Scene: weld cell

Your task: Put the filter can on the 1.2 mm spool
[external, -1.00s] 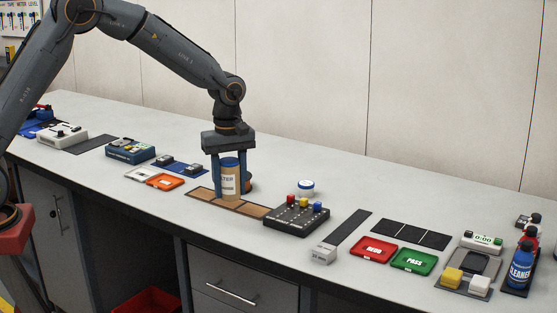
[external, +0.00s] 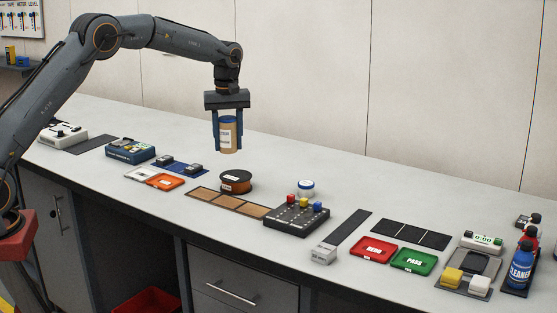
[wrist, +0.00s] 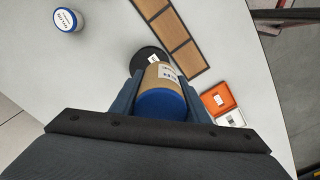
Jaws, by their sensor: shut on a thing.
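The filter can (external: 228,137) is a tan cylinder with a blue lid and a white label. My gripper (external: 229,145) is shut on it and holds it upright in the air, well above the bench. In the wrist view the can (wrist: 162,98) sits between the two fingers, its blue lid toward the camera. A dark spool with a copper-brown winding (external: 236,184) lies flat on the bench below the can, apart from it. In the wrist view the spool (wrist: 143,58) shows partly behind the can. Its size marking is not readable.
A brown sectioned tray (external: 228,201) lies in front of the spool. A dark block with coloured knobs (external: 296,219) and a small white-and-blue tub (external: 306,187) are to its right. An orange tray (external: 165,182) is at left. The bench behind the spool is clear.

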